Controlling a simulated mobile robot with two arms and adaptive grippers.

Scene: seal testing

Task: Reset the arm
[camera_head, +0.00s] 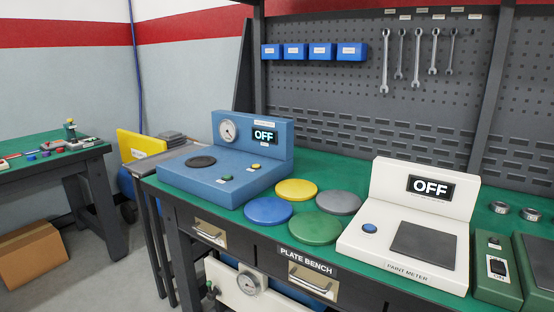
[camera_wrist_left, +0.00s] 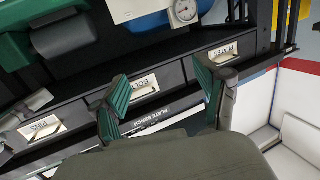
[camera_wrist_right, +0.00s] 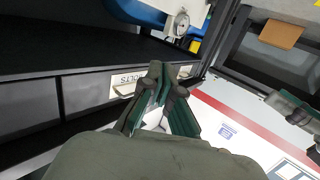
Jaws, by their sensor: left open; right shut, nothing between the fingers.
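Neither of my grippers nor my arms shows in the head view. In the left wrist view my left gripper (camera_wrist_left: 160,92) is open, its two green-padded fingers wide apart with nothing between them. It is in front of the plate bench's (camera_head: 306,262) drawer fronts, apparently clear of them. In the right wrist view my right gripper (camera_wrist_right: 165,90) has its green-padded fingers together, with nothing seen held. It is in front of a drawer with a handle and a label. I cannot tell the exact gap between either gripper and the bench.
On the green bench top stand a blue device (camera_head: 226,160) and a white paint meter (camera_head: 410,220), both reading OFF. Yellow (camera_head: 296,190), blue (camera_head: 268,211), grey (camera_head: 338,202) and green (camera_head: 314,228) discs lie between them. Wrenches (camera_head: 417,60) hang behind. Floor at left is partly clear, with a cardboard box (camera_head: 33,255).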

